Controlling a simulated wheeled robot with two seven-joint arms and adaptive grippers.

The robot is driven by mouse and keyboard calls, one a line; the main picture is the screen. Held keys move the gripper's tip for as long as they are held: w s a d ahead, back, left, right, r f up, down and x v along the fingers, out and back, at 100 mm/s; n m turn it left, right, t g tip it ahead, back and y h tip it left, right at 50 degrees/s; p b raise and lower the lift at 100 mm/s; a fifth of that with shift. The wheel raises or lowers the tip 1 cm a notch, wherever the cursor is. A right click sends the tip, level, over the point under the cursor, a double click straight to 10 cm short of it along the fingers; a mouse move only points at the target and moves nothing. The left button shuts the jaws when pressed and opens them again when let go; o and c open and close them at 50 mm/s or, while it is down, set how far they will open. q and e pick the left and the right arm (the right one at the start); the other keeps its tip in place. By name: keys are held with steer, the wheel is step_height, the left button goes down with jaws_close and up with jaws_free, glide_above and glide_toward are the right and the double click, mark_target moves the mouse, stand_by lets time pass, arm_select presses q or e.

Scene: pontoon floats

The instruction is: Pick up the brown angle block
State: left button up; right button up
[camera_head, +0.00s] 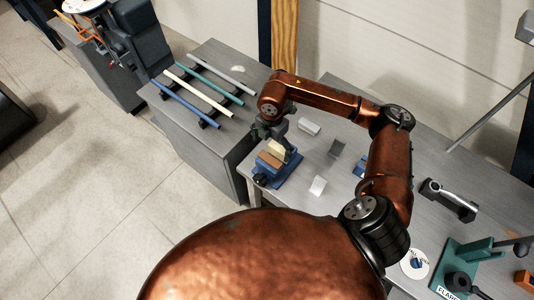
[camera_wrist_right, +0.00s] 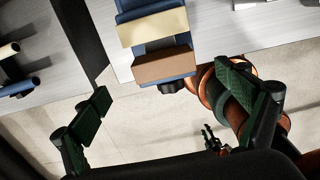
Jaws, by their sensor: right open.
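A brown block (camera_wrist_right: 165,66), which I take to be the brown angle block, sits on a blue vise (camera_head: 286,172) at the table's left end. It also shows in the head view (camera_head: 268,159). A cream block (camera_wrist_right: 152,27) is beside it on the same vise. My right gripper (camera_wrist_right: 165,97) is open, its fingers wide apart and nothing between them. In the head view the right gripper (camera_head: 268,130) hangs above the vise, partly covering its far side.
Small grey angled pieces (camera_head: 318,185) lie on the grey table right of the vise. A neighbouring bench (camera_head: 205,140) holds coloured rods (camera_head: 192,107) on dark rests. A green tool (camera_head: 470,256) stands at lower right. Floor is open at left.

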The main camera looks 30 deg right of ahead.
mark_target(271, 159)
steer(key=f, duration=0.1)
steer(key=f+p, duration=0.1)
steer(key=f, duration=0.1)
steer(key=shift+s+a, duration=0.15)
steer(key=shift+s, duration=0.1)
step_height(271, 159, down, 3)
steer(key=shift+f+p, duration=0.1)
steer(key=shift+p, duration=0.5)
steer(key=shift+s, duration=0.1)
arm_select(q)
steer(key=shift+w+r, duration=0.2)
steer(key=shift+r, duration=0.4)
steer(key=shift+w+r, duration=0.15)
steer(key=shift+r, duration=0.45)
arm_select(e)
steer(key=shift+f, duration=0.15)
steer(key=c, duration=0.8)
arm_select(q)
steer(key=shift+s, duration=0.6)
arm_select(e)
steer(key=c, duration=0.4)
